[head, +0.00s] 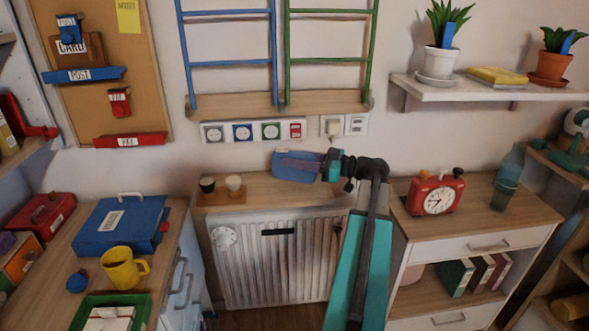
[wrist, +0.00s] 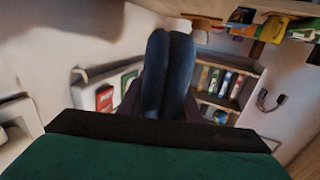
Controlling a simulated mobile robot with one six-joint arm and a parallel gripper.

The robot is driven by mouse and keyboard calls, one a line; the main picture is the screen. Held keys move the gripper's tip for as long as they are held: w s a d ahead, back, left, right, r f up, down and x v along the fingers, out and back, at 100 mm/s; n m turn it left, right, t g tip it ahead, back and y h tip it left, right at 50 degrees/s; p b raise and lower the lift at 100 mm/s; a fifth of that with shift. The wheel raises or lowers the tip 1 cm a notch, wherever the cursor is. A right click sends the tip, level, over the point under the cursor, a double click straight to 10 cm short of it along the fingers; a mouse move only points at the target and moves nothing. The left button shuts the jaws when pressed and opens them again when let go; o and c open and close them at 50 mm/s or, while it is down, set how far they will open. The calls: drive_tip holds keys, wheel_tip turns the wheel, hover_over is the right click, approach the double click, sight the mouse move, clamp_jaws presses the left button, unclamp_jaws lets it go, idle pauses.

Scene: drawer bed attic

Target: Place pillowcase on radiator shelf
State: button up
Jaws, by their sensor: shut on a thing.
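The blue pillowcase (head: 300,176) is a small, flat piece at the back middle of the head view. My gripper (head: 290,162) reaches in from the right and is shut on it, with the fingers lying across its front. The radiator shelf (head: 255,190) is a wooden board on top of the white radiator (head: 285,262). The pillowcase appears just over the right part of this shelf, and I cannot tell whether it touches the wood. In the wrist view my fingers (wrist: 168,70) are together; I cannot make out the pillowcase's outline there.
A red alarm clock (head: 436,194) sits on the right cabinet. Sockets (head: 255,131) and wall-mounted ladders (head: 230,65) are above. The shelf's middle is clear.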

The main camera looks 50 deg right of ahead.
idle(0.3)
drive_tip(key=shift+f, duration=1.75)
drive_tip(key=shift+f, duration=0.15)
drive_tip(key=o, duration=1.1)
drive_tip(key=shift+r, duration=0.2)
drive_tip(key=v, duration=1.2)
drive_tip(key=shift+b, duration=0.35)
drive_tip(key=shift+s, duration=0.1)
